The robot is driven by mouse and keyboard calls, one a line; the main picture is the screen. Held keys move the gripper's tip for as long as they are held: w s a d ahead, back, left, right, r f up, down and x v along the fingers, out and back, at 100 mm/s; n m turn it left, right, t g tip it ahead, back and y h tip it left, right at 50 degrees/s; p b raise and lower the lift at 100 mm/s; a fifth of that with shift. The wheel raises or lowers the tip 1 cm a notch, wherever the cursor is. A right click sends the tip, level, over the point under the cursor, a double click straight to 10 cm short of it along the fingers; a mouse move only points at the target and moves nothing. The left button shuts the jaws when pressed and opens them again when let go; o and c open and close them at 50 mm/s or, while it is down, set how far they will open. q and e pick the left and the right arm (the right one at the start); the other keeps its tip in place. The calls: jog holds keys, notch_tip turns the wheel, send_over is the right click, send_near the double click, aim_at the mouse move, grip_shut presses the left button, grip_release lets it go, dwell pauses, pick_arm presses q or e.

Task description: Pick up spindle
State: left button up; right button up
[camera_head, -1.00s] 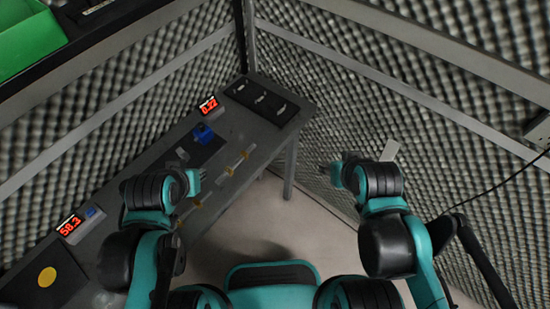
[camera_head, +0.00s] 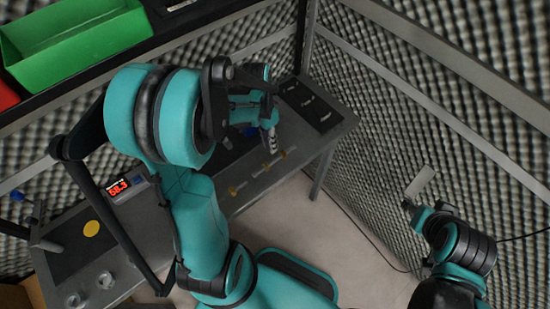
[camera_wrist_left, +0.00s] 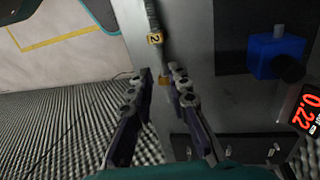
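In the left wrist view a grey rod-like spindle (camera_wrist_left: 151,14) with a yellow tag marked 2 (camera_wrist_left: 155,39) lies along the bench near its edge. Its gold end piece (camera_wrist_left: 164,81) shows between the fingertips of my left gripper (camera_wrist_left: 162,76), which is open. I cannot tell whether the fingers touch it. In the head view my left gripper (camera_head: 270,138) hangs over the bench near a thin rod with yellow pieces (camera_head: 267,168). Another yellow piece (camera_head: 234,190) sits nearer along the same edge.
The grey bench (camera_head: 335,134) has a dark slotted plate (camera_head: 312,103) at its far end. A blue block (camera_wrist_left: 276,53) and a red 0.22 display (camera_wrist_left: 307,108) stand beside the left gripper. A green bin (camera_head: 75,40) is on the shelf. Foam walls enclose the bench.

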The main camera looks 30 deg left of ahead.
aim_at(274, 160)
pick_arm(q)
jog(key=f+b, duration=0.1)
jog(key=f, duration=0.1)
jog(key=d+f+b, duration=0.1)
jog(key=f, duration=0.4)
jog(key=shift+s+d+f+b, duration=0.15)
jog(key=shift+f+b, duration=0.1)
jog(key=shift+b, duration=0.15)
jog(key=shift+c, duration=0.3)
grip_shut()
